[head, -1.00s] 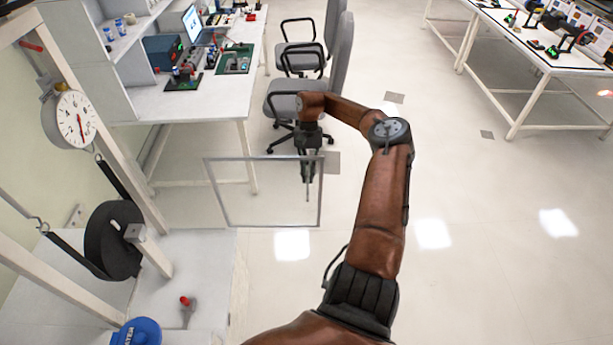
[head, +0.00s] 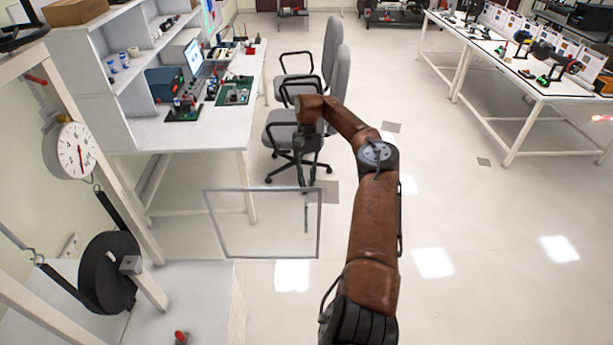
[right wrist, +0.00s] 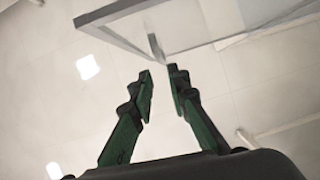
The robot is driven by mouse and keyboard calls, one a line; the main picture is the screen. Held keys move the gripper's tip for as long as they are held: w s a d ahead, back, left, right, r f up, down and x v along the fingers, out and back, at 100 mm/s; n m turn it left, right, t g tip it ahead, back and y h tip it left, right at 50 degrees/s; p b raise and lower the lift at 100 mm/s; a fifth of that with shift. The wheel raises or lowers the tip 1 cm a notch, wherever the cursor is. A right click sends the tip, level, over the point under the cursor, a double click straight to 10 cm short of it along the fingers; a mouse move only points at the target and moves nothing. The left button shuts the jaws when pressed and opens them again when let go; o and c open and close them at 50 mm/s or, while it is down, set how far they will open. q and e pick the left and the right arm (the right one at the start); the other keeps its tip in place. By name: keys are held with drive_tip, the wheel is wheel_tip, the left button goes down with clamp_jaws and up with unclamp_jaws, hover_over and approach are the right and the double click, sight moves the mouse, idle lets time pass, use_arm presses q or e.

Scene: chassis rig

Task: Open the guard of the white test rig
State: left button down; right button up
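The white test rig (head: 123,210) stands at the left in the head view, with a round dial, dark springs and a black disc on it. Its guard, a clear panel in a thin grey frame (head: 262,257), stands out to the right of the rig, over the floor. A thin upright handle (head: 306,219) is near its right edge. My right gripper (head: 303,186) is above and behind the handle. In the right wrist view the fingers (right wrist: 160,70) are apart and empty, with the handle (right wrist: 156,48) just beyond their tips. My left gripper is not in view.
A white workbench (head: 185,125) with a laptop and tools stands behind the rig. Grey office chairs (head: 285,125) stand beside it, close behind my right gripper. A red-topped knob (head: 181,336) is at the rig's base. The floor on the right is clear.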

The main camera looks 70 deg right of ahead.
drive_tip(key=shift+v, duration=1.25)
